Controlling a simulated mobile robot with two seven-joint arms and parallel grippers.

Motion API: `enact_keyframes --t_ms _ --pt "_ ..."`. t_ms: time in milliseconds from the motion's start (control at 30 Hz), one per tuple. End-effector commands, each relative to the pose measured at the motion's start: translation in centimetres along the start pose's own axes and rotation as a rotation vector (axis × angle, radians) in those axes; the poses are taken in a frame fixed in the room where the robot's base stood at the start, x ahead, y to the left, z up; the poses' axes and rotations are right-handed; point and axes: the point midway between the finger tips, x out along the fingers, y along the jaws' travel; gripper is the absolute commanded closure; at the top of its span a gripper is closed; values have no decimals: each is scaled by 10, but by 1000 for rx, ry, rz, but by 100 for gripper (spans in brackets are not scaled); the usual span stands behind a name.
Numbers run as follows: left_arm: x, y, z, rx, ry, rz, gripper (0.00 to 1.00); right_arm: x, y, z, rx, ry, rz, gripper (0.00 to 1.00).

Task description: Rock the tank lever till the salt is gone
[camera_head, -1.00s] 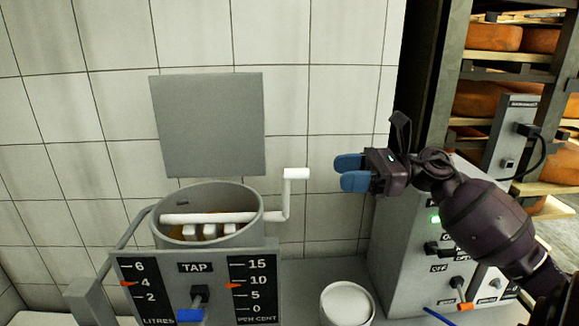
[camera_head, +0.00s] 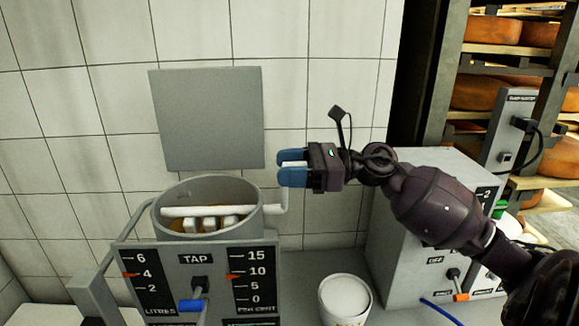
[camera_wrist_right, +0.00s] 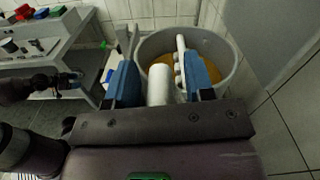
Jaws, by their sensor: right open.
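The round grey tank (camera_head: 165,222) holds orange-brown liquid and a white bar with several white blocks (camera_head: 208,223). A thin white crank lever (camera_head: 284,198) rises outside its right rim. My right gripper (camera_head: 291,168) is open at the lever's top, its blue fingers on either side of the white handle. In the right wrist view the handle (camera_wrist_right: 159,85) stands between the fingers, with a gap beside it; the tank (camera_wrist_right: 225,55) lies beyond. Whether salt lies in the liquid cannot be told. A dark arm, seemingly my left, ends in a gripper (camera_wrist_right: 68,82) at the wrist view's left; its jaws are unclear.
A panel (camera_head: 196,290) in front of the tank has litre and per cent scales, pointers near 4 and 10, and a blue-handled tap. A white tub (camera_head: 345,297) stands right of it. A grey control box (camera_head: 405,265) and cheese shelves (camera_head: 500,75) are farther right.

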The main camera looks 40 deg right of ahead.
Motion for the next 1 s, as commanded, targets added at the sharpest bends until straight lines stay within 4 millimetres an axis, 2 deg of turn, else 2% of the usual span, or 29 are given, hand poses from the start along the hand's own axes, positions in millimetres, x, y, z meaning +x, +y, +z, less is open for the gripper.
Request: enact_keyframes --t_ms 200,267,533,1000 --pt "0 1 0 -3 0 0 28 0 0 0 0 0 0 52" --pt "0 1 0 -3 0 0 28 0 0 0 0 0 0 59" --pt "0 1 0 -3 0 0 28 0 0 0 0 0 0 100" --pt "-4 0 -5 -4 5 -1 28 -4 -4 4 61 1 1 100"
